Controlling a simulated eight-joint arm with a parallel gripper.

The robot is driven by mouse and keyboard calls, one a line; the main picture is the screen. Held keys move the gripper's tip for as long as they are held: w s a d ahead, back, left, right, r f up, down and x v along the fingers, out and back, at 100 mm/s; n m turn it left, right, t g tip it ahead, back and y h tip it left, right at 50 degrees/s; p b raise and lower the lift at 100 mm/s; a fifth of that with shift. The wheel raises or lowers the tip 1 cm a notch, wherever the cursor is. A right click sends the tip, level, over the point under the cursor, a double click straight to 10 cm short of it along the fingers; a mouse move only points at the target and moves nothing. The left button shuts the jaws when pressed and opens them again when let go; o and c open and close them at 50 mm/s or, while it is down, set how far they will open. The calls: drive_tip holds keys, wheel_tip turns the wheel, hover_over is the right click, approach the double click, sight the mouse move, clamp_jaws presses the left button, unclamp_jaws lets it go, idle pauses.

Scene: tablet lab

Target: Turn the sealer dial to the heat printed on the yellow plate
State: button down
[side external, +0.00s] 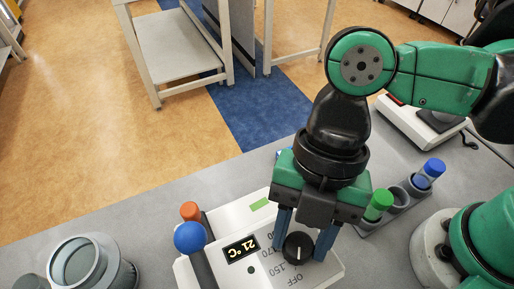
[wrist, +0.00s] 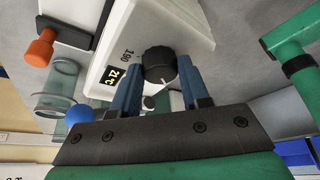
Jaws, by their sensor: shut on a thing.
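The sealer (side external: 218,266) is a white box with a small lit display (side external: 241,248) reading 21°C. Its round black dial (side external: 298,249) bears a white pointer mark; the panel beside it is printed OFF, 150 and 170, with 190 legible in the wrist view. My gripper (side external: 304,243) points down at the dial, with one blue finger on each side. In the wrist view my gripper (wrist: 161,68) is shut on the dial (wrist: 160,62). I cannot tell exactly which number the pointer meets. I see no yellow plate in either view.
A blue ball knob (side external: 189,237) and an orange-capped piece (side external: 190,211) stand at the sealer's left. A rack at right holds green-capped (side external: 379,203) and blue-capped (side external: 433,169) tubes. A glass jar (side external: 85,264) stands at far left. The bench's back left is clear.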

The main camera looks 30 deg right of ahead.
drive_tip(key=shift+m, duration=0.3)
drive_tip(key=m+t+y, duration=0.1)
drive_tip(key=m, duration=0.2)
drive_tip(key=shift+s+d, duration=0.1)
drive_tip(key=m, duration=0.2)
drive_tip(key=m+t, duration=0.1)
drive_tip(key=m, duration=0.1)
drive_tip(key=shift+s+t, duration=0.15)
drive_tip(key=shift+t, duration=0.15)
drive_tip(key=m+t, duration=0.1)
drive_tip(key=m, duration=0.3)
drive_tip(key=shift+s+t, duration=0.1)
drive_tip(key=shift+t, duration=0.3)
drive_tip(key=shift+s+m+t, duration=0.1)
drive_tip(key=shift+m+t, duration=0.6)
drive_tip(key=shift+m, duration=1.4)
drive_tip(key=shift+h, duration=0.3)
drive_tip(key=shift+c, duration=2.1)
unclamp_jaws()
